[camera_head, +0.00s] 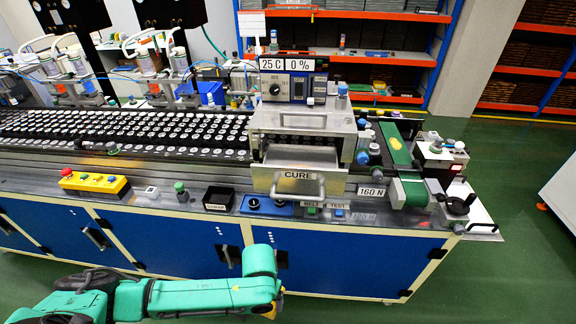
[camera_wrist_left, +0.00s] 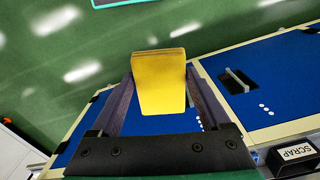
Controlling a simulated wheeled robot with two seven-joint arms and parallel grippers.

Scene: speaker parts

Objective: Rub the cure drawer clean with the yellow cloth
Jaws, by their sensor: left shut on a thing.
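The cure drawer (camera_head: 290,158) is a metal drawer at the middle of the bench in the head view. Its front carries a CURE label and a bar handle, and it stands pulled out of the oven. I cannot make out any dirt on it. The yellow cloth (camera_wrist_left: 160,85) is a folded block between the two fingers of my left gripper (camera_wrist_left: 158,105), which is shut on it. In the head view my left arm reaches low in front of the blue cabinets, below the drawer, with the gripper mostly hidden behind the wrist. My right gripper is not in view.
The oven's control box (camera_head: 290,88) reads 25 C and 0 %. A conveyor with rows of dark round parts (camera_head: 130,130) runs left. A yellow button box (camera_head: 94,182), a SCRAP bin (camera_head: 218,199) and a 160 N sign (camera_head: 371,191) line the bench front. Green floor is clear.

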